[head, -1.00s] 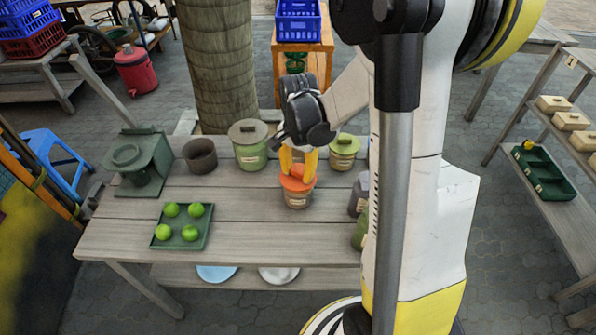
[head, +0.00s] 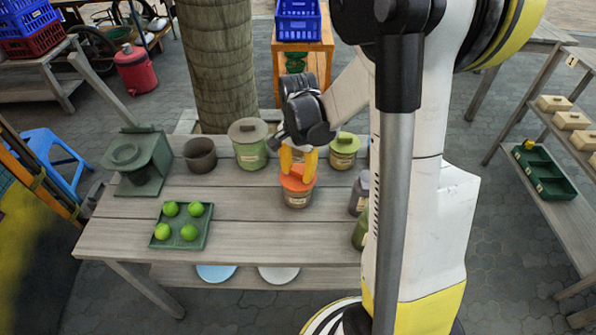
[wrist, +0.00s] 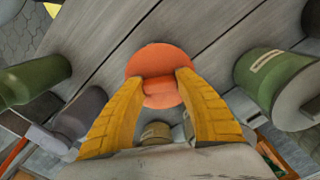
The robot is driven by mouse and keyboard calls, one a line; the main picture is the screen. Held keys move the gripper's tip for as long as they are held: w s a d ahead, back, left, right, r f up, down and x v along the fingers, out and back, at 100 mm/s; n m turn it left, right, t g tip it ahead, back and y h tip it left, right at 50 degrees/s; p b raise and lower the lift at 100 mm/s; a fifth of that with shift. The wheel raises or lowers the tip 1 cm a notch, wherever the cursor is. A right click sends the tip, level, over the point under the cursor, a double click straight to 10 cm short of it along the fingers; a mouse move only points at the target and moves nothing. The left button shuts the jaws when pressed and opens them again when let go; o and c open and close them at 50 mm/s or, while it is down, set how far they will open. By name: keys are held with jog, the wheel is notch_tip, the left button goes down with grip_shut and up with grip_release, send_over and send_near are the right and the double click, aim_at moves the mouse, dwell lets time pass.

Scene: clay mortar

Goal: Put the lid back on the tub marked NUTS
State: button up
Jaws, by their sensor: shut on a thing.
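An orange lid (head: 297,178) with a raised grip is at the top of a small labelled tub (head: 298,199) near the middle of the table. The label's word is too small to read. My gripper (head: 298,166) points down with its yellow fingers shut on the lid's grip. In the wrist view, my fingertips (wrist: 158,86) hold either side of the grip on the round orange lid (wrist: 152,60). The lid looks about level and lined up with the tub, but I cannot tell if it is fully seated. In the wrist view the lid hides the tub.
A larger green lidded tub (head: 249,145) and a smaller green one (head: 344,151) stand behind. A grey container (head: 360,194) is close on the right. A dark open pot (head: 200,155) and a tray (head: 205,241) of green fruit are left. Bare table (head: 250,213) lies in front.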

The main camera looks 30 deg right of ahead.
jog(key=o, duration=1.5)
jog(key=shift+r+p, duration=2.7)
jog(key=shift+r, duration=0.85)
grip_shut()
jog(key=shift+f, duration=0.2)
